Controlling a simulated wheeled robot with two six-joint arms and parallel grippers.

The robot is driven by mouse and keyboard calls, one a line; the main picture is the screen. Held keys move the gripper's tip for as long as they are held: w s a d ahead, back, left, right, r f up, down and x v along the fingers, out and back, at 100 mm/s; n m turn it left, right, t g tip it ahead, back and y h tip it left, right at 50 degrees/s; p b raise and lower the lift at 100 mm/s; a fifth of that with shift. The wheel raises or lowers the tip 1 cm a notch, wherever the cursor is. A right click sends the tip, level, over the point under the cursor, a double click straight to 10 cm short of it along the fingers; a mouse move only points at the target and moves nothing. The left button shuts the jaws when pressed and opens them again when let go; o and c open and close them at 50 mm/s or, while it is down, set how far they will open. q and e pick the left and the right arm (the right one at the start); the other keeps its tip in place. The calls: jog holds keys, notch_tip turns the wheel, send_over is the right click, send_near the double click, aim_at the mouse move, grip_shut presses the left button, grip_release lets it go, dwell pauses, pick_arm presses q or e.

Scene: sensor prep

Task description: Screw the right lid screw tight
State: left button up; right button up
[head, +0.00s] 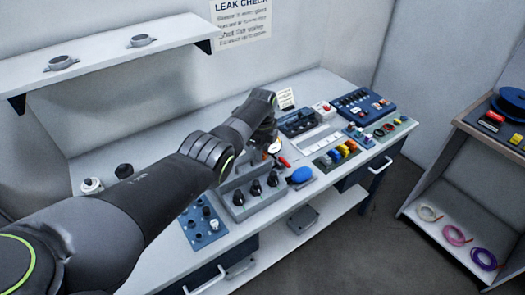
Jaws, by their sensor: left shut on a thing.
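My left arm reaches in from the left across the bench. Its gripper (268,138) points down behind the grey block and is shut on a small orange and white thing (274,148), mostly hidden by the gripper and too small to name. A red-handled thing (284,161) lies close to the right of it. The grey block (238,211) carries several black knobs on its front part. The right lid screw and its lid cannot be made out; my wrist hides part of that area. My right gripper is not in view.
The bench (160,282) holds a blue panel (204,239), a blue bulb (299,175), a tray of coloured parts (325,162) and a dark blue box (375,97). A wall shelf (105,50) hangs above left. A side rack (440,185) stands right, with floor between.

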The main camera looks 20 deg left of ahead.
pick_arm(q)
jog(key=shift+m, duration=1.1)
jog(key=shift+r, duration=0.1)
jog(key=o, duration=1)
jog(key=shift+r, duration=0.5)
notch_tip(320, 180, up, 16)
jog(key=b, duration=0.1)
jog(key=shift+r, duration=0.15)
